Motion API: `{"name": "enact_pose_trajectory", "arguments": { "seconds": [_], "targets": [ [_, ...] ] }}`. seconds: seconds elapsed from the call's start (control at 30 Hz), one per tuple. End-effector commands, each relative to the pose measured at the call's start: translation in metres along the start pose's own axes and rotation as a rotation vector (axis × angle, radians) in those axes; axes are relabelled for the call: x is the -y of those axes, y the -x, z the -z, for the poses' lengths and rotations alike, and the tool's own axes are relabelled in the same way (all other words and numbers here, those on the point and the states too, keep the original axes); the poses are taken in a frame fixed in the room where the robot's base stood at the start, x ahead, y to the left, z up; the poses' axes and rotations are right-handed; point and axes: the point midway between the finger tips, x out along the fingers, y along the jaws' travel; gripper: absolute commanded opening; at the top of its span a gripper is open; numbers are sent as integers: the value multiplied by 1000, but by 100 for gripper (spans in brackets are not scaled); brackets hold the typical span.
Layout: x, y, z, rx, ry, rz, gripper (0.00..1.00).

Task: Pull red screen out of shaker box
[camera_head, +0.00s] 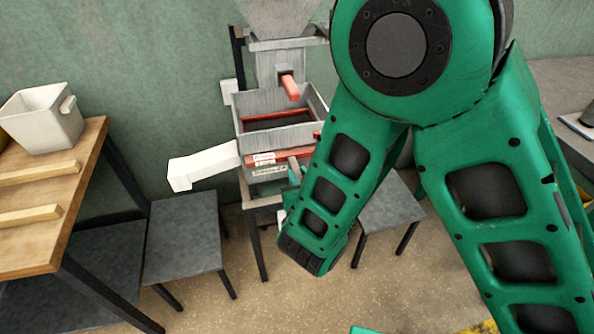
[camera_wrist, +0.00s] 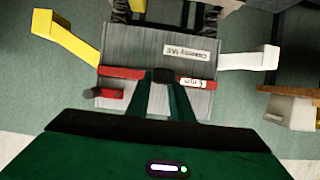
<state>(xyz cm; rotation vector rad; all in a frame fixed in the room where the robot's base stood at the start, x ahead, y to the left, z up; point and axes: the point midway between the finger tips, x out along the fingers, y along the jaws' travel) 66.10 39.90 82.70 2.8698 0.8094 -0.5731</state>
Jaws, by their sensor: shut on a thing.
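The shaker box (camera_head: 245,124) is a grey open-topped metal box under a hopper in the head view; its grey front (camera_wrist: 140,57) fills the middle of the wrist view. The red screen (camera_head: 282,155) shows as a red strip across the box's front, with a small white label. It also shows in the wrist view (camera_wrist: 120,73), on both sides of my fingers. My gripper (camera_wrist: 163,76) is shut on the middle of the red screen's front, where a dark part sits between the fingertips. My green arm hides most of the gripper in the head view.
White chutes (camera_head: 203,165) stick out left of the box. Grey stools (camera_head: 183,235) stand below. A wooden table (camera_head: 70,175) with a white bin (camera_head: 42,117) is at left. A yellow chute (camera_wrist: 68,38) shows in the wrist view. A red hopper handle (camera_head: 290,88) hangs above the box.

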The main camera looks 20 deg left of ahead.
Motion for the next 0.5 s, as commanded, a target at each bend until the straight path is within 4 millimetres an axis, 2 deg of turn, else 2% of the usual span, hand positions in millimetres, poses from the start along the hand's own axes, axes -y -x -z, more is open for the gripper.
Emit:
{"name": "enact_pose_trajectory", "arguments": {
  "seconds": [0.5],
  "targets": [
    [1, 29, -11, -1, 2, 1, 0]
  ]
}}
